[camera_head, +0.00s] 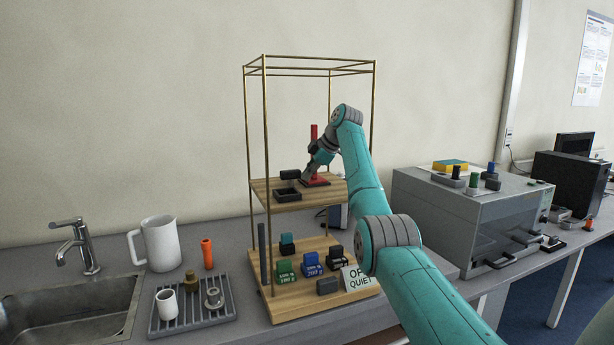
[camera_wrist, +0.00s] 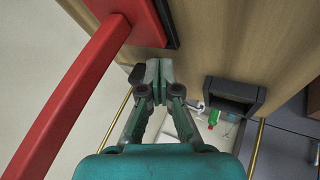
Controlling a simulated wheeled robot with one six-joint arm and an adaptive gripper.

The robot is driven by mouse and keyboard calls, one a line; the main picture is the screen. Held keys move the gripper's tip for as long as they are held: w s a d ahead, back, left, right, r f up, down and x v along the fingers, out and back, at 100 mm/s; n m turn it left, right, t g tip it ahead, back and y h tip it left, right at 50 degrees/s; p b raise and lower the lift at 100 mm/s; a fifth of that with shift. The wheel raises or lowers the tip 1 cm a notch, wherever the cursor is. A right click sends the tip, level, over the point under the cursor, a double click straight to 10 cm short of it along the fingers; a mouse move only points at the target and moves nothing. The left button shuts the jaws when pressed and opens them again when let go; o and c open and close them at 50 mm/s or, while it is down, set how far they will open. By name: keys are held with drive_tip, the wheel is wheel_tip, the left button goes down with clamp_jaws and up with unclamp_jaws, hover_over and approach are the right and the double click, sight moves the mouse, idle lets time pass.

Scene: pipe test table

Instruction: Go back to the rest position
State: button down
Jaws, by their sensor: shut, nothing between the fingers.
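My gripper (camera_wrist: 152,72) is shut and empty, with its fingertips together over the wooden upper shelf (camera_wrist: 200,35) in the wrist view. In the head view my teal arm reaches into the brass-framed rack, and its end is at the upper shelf (camera_head: 262,186). A red upright post on a red base (camera_head: 318,182) stands right beside my gripper. The same red post crosses the left of the wrist view (camera_wrist: 70,100), close to my fingers but apart from them in that picture. My gripper's fingertips are hard to make out in the head view.
Brass rack posts (camera_head: 267,150) stand around the arm. A small dark open box (camera_head: 287,194) sits on the shelf. Weights (camera_head: 312,264) and a sign (camera_head: 358,279) are on the lower shelf. A grey machine (camera_head: 470,215) stands right. A jug (camera_head: 160,243) and drying tray (camera_head: 225,308) stand left.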

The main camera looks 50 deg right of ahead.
drive_tip(key=v, duration=0.7)
